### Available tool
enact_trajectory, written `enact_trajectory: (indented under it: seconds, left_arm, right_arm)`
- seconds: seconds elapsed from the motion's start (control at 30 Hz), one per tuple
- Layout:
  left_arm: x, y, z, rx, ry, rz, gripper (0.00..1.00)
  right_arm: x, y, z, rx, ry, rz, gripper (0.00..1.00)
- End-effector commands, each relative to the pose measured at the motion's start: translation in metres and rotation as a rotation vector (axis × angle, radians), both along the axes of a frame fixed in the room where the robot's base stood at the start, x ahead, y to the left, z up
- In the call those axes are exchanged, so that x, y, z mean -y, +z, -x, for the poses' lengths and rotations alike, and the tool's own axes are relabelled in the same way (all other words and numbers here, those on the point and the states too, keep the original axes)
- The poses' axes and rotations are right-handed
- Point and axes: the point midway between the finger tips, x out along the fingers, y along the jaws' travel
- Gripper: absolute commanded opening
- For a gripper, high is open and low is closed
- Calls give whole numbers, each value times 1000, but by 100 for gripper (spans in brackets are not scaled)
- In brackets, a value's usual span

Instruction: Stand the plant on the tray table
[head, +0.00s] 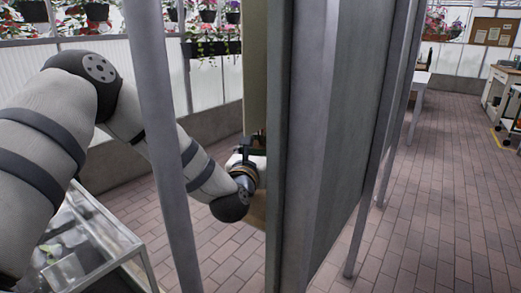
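My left arm reaches in from the left, across and behind a thin grey post. Its wrist and part of the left gripper (249,150) show just left of a wide grey upright, which hides the rest. I cannot see the fingertips or whether they hold anything. My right gripper is not in view. I cannot pick out the task's plant or the tray table for certain. Potted flowers (210,42) hang along the back wall, several of them in dark pots.
A thin grey post (160,130) and a tall grey panel (335,130) with metal uprights stand close in front. A glass-topped metal-framed case (118,250) is at the lower left. Open brick floor (440,190) lies to the right.

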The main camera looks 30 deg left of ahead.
Motion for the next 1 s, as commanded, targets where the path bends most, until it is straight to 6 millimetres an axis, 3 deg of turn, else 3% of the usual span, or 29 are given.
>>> enact_trajectory:
  seconds: [0.2,0.23,0.3,0.67,1.0]
  left_arm:
    - [0,-5,0,0,-1,0,31]
    - [0,-4,0,-1,-1,-1,76]
    - [0,-4,0,-1,-1,-1,89]
    - [0,3,0,3,-1,-2,89]
    - [16,-1,63,-4,-2,2,89]
  right_arm:
    - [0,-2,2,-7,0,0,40]
    - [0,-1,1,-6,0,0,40]
    - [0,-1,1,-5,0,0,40]
    - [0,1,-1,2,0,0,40]
    - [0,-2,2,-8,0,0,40]
